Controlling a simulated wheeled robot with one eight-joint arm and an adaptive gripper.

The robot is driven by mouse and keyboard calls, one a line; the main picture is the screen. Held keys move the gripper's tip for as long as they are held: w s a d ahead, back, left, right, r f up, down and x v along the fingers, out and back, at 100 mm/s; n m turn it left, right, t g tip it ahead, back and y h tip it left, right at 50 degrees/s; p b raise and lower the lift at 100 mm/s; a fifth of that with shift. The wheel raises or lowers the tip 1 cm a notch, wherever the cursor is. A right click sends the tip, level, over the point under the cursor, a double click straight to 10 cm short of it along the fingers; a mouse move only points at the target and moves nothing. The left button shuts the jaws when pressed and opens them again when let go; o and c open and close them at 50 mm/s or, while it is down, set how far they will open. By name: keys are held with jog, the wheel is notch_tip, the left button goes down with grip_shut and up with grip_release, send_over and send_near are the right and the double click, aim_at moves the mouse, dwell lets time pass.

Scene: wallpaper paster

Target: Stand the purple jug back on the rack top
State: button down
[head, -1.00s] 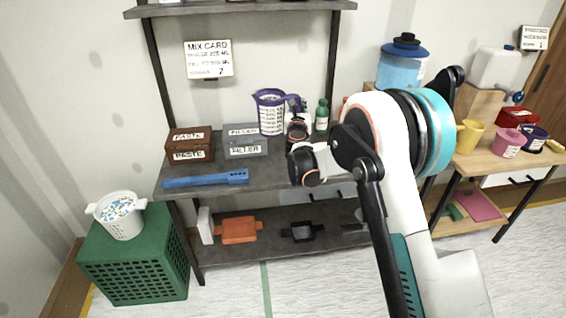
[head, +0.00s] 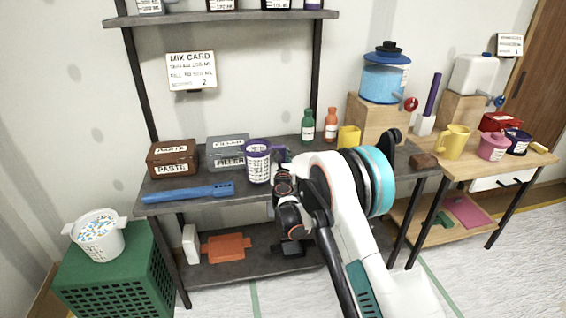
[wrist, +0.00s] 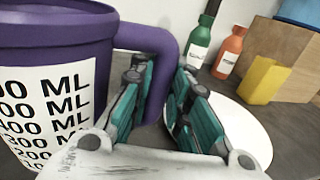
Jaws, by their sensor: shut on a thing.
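The purple jug (head: 258,163), with a white label of ML lines, is upright at the front middle of the grey rack top (head: 300,150). I cannot tell whether its base touches the top. It fills the left of the wrist view (wrist: 55,85), its base out of frame. My gripper (head: 284,157) is on the jug's right side. In the wrist view my gripper (wrist: 160,90) is shut on the purple handle, one finger on each side. My arm hides part of the rack top to the right.
Brown paste box (head: 173,158) and grey filler box (head: 227,152) stand left of the jug, a blue tool (head: 188,192) in front of them. Green bottle (head: 308,126), orange bottle (head: 331,125) and yellow container (head: 348,137) stand behind right. An upper shelf (head: 220,18) overhangs the back.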

jog(key=shift+f, duration=0.85)
jog(key=shift+f+b, duration=0.1)
jog(key=shift+b, duration=0.25)
jog(key=c, duration=1.5)
grip_release()
jog(key=shift+p, duration=0.5)
jog(key=s+p, duration=0.1)
jog(key=s, duration=0.3)
jog(key=s+d+p, duration=0.1)
jog(key=s, duration=0.4)
jog(key=s+p, duration=0.2)
jog(key=s, duration=0.2)
jog(key=shift+s+d, duration=0.2)
jog(key=shift+s, duration=0.2)
